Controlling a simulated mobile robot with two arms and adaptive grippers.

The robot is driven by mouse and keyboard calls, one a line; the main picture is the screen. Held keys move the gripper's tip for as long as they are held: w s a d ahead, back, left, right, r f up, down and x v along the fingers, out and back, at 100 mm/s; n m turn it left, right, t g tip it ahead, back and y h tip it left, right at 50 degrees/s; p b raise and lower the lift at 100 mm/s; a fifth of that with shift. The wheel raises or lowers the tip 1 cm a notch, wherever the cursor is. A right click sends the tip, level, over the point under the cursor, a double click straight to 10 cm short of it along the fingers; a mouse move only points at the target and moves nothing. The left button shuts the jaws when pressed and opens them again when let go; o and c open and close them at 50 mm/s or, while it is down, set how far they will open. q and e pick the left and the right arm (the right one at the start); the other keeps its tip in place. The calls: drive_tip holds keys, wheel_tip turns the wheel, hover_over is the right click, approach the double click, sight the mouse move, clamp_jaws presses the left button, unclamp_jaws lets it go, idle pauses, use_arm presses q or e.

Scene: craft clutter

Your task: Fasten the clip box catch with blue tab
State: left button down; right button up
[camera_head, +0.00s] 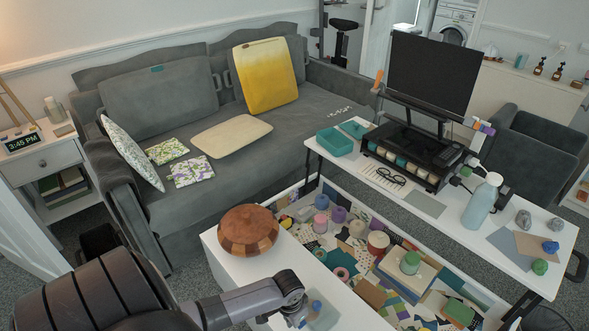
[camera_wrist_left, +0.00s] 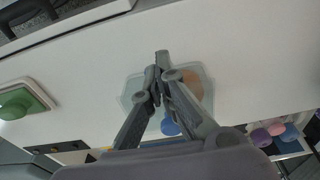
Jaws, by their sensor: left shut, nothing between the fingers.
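The clip box (camera_head: 324,318) is a small, pale, see-through box on the white table at the bottom of the head view. It also shows in the left wrist view (camera_wrist_left: 130,95), with something tan (camera_wrist_left: 192,86) at its right side. Its blue tab (camera_wrist_left: 170,127) shows between my finger links; in the head view a blue spot (camera_head: 316,305) is at the box. My left gripper (camera_wrist_left: 161,70) is shut and empty, with its fingertips over the box, hiding its middle. Whether they touch it is unclear. Whether the catch is fastened cannot be told. My right gripper is not in view.
A wooden ball-like piece (camera_head: 248,230) stands on the same white table (camera_head: 222,262). A tray of yarn and craft pieces (camera_head: 375,240) lies beyond. In the left wrist view, a green-lidded box (camera_wrist_left: 22,101) is at the left. White table surface around the clip box is mostly clear.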

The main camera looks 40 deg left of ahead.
use_arm(q)
drive_tip(key=shift+s+t, duration=0.1)
drive_tip(key=shift+t, duration=0.2)
drive_tip(key=shift+s+f+t+p, duration=0.25)
drive_tip(key=shift+t+p, duration=0.1)
drive_tip(key=shift+t, duration=0.25)
drive_tip(key=shift+f, duration=0.1)
drive_tip(key=f+t, duration=0.1)
drive_tip(key=t, duration=0.1)
drive_tip(key=s+t, duration=0.1)
drive_tip(key=t, duration=0.1)
drive_tip(key=shift+f+h, duration=0.3)
drive_tip(key=shift+f, duration=0.05)
drive_tip(key=shift+a+t, duration=0.1)
drive_tip(key=shift+t, duration=0.2)
drive_tip(key=shift+f, duration=0.95)
drive_tip(key=shift+r, duration=0.1)
